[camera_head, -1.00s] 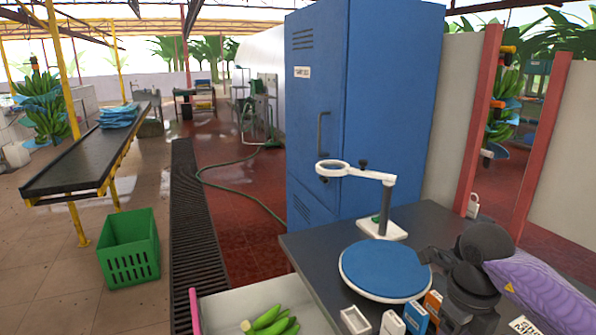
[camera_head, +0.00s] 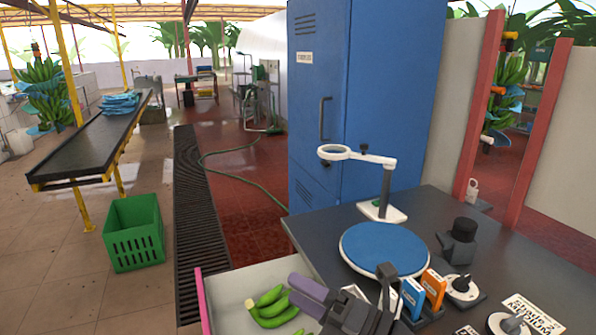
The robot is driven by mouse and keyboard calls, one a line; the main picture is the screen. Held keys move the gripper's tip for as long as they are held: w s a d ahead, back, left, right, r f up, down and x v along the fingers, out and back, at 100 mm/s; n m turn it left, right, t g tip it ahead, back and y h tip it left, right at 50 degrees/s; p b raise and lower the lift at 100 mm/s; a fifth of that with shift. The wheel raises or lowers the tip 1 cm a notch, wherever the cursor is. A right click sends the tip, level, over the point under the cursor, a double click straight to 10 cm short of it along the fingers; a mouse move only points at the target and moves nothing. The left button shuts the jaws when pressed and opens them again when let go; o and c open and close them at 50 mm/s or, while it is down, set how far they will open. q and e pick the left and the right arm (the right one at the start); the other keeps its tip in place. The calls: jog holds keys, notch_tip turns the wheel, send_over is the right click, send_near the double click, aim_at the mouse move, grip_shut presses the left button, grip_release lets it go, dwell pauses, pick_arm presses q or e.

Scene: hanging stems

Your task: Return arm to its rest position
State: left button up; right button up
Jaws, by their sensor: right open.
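My right gripper (camera_head: 294,288) is in the camera_head view at the bottom centre. Its two purple fingers point left and are apart, with nothing visible between them. It appears in front of the near edge of the dark table (camera_head: 470,195), over the pale tray (camera_head: 230,308) in the picture. The green bananas (camera_head: 268,306) lie in that tray, just left of the fingers. The gripper's dark body hides part of the table's front. My left gripper is not in view.
On the table stand a round blue plate (camera_head: 385,247), a white ring on a stand (camera_head: 387,190), blue and orange boxes (camera_head: 433,284) and a dark knobbed object (camera_head: 462,240). A blue cabinet (camera_head: 385,95) rises behind. A green crate (camera_head: 134,240) stands on the floor at left.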

jog(key=d+f+m+t+h, duration=0.2)
jog(key=d+m+t+h, duration=0.4)
jog(key=m, duration=0.5)
jog(key=d+f+m+t+h, duration=0.2)
jog(key=d+m+t+h, duration=0.15)
jog(key=m+h, duration=0.55)
jog(key=s+d+f+m+g+h, duration=0.4)
jog(key=s+d+f+m+g, duration=0.15)
jog(key=f+m+g, duration=0.35)
jog(key=s+a+f+m+g+y, duration=0.1)
jog(key=s+f+g, duration=0.35)
jog(key=s, duration=0.35)
jog(key=s+f+m+g+y, duration=0.1)
jog(key=s+f+g, duration=0.2)
jog(key=s+f, duration=0.35)
jog(key=s+f+g, duration=0.1)
jog(key=s+f, duration=0.3)
jog(key=f, duration=1.1)
jog(key=s+d+f+g, duration=0.1)
jog(key=s+d+f, duration=0.2)
jog(key=s+f, duration=0.8)
jog(key=s, duration=0.2)
jog(key=shift+s+g+h, duration=0.3)
jog(key=shift+s, duration=0.1)
